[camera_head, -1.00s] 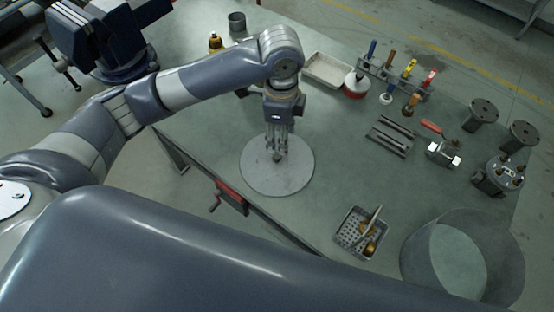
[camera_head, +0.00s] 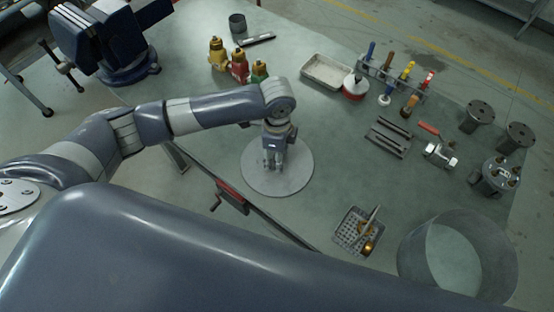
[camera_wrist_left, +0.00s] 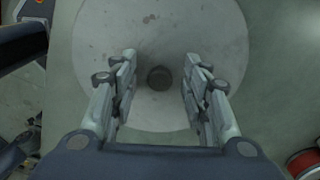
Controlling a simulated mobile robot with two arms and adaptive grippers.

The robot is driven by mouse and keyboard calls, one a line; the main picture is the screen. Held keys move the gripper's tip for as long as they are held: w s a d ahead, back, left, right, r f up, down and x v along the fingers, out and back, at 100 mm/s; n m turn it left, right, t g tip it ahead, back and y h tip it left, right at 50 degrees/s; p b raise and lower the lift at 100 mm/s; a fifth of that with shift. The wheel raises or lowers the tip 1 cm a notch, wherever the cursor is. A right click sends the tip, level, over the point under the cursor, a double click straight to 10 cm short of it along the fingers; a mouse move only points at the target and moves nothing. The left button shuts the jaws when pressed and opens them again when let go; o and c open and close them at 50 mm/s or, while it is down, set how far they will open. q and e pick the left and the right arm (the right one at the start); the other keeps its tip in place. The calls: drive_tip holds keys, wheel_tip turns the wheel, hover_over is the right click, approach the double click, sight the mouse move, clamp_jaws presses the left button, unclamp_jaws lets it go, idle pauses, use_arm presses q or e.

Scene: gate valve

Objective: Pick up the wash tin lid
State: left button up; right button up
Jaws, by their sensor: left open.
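The wash tin lid (camera_head: 296,179) is a flat, round grey disc lying on the bench near its front edge. In the left wrist view the lid (camera_wrist_left: 204,32) shows a dark round knob (camera_wrist_left: 159,77) at its middle. My left gripper (camera_head: 273,164) points down over the lid in the head view. In the wrist view its fingers (camera_wrist_left: 159,85) are open, one on each side of the knob, with gaps to it. In the head view the gripper hides the knob. My right gripper is not in view.
An open round tin (camera_head: 482,262) stands at the front right. A perforated tray (camera_head: 346,238) with small parts is left of it. Yellow, red and green bottles (camera_head: 238,68) stand behind my left arm. A tool rack (camera_head: 395,78) and a shallow tray (camera_head: 326,72) are farther back.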

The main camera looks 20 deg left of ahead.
use_arm(q)
drive_tip(key=shift+c, duration=0.3)
clamp_jaws()
